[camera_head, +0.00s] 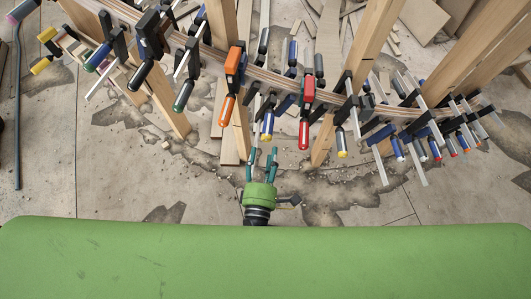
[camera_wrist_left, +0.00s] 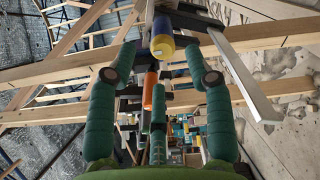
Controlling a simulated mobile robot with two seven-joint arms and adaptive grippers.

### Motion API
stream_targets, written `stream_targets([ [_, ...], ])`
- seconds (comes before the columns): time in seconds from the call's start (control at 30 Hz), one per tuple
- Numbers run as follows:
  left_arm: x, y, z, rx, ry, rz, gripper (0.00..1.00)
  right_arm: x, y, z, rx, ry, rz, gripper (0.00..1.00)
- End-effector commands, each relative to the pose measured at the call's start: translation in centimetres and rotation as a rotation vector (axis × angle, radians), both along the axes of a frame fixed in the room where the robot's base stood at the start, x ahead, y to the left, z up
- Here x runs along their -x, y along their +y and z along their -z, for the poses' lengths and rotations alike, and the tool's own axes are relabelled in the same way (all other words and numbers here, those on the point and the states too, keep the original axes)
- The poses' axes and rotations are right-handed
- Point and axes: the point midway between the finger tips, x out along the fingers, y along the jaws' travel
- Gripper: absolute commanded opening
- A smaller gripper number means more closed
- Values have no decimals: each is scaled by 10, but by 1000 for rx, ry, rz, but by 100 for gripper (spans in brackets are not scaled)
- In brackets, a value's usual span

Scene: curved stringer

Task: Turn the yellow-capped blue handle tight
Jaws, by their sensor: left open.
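The blue handle with a yellow cap (camera_head: 268,124) hangs from a clamp on the curved wooden stringer, left of the red handle. My left gripper (camera_head: 262,153) is open just below its capped end in the head view, and nothing is held. In the left wrist view, the yellow cap (camera_wrist_left: 163,46) and the blue grip above it appear between the two green fingertips (camera_wrist_left: 160,56), with room on both sides. I cannot tell whether the fingers reach past the cap. My right gripper is not in view.
The curved stringer (camera_head: 330,97) carries many clamps. An orange handle (camera_head: 227,108) is on the left and a red handle (camera_head: 304,132) on the right, both close by. Wooden posts (camera_head: 322,140) stand below. The littered floor in front is open.

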Motion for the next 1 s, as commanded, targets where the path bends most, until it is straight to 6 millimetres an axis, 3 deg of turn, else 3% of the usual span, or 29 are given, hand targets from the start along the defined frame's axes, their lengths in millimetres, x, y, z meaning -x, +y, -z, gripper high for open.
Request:
stream_targets([
  [0.27,9,1,0,0,2,0,52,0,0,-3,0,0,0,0],
  [0.7,51,6,0,0,1,-1,52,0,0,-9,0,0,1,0],
  [1.0,53,6,0,1,0,0,52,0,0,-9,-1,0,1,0],
])
